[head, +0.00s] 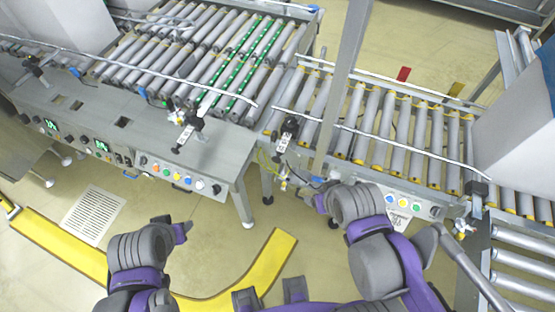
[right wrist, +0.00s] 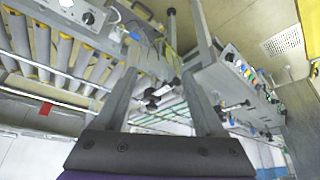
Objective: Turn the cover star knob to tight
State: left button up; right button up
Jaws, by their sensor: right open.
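I cannot tell for certain which part is the cover star knob. Dark knob-like fittings sit on the conveyor rails: one on a bracket (head: 290,125) at the middle, another clamp (head: 197,123) to its left. My right gripper (head: 319,203) is below and right of the middle bracket, in front of the right conveyor. In the right wrist view its two grey fingers (right wrist: 160,74) are apart with nothing held; dark knobs on a rod (right wrist: 165,90) show between them, farther off. My left gripper (head: 182,232) is low over the floor at the left; its jaws are not clear.
The left conveyor's front panel (head: 180,180) carries buttons and knobs, as does the right one's panel (head: 403,203). A thin rail (head: 400,142) runs along the right rollers. A grey post (head: 342,85) stands upright in the middle. A large pale box (head: 515,125) is at right.

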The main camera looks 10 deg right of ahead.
aim_at(290, 121)
jog(key=k+l+z, duration=0.1)
jog(key=z, duration=1.55)
jog(key=i+j, duration=0.4)
jog(key=j+u, duration=0.05)
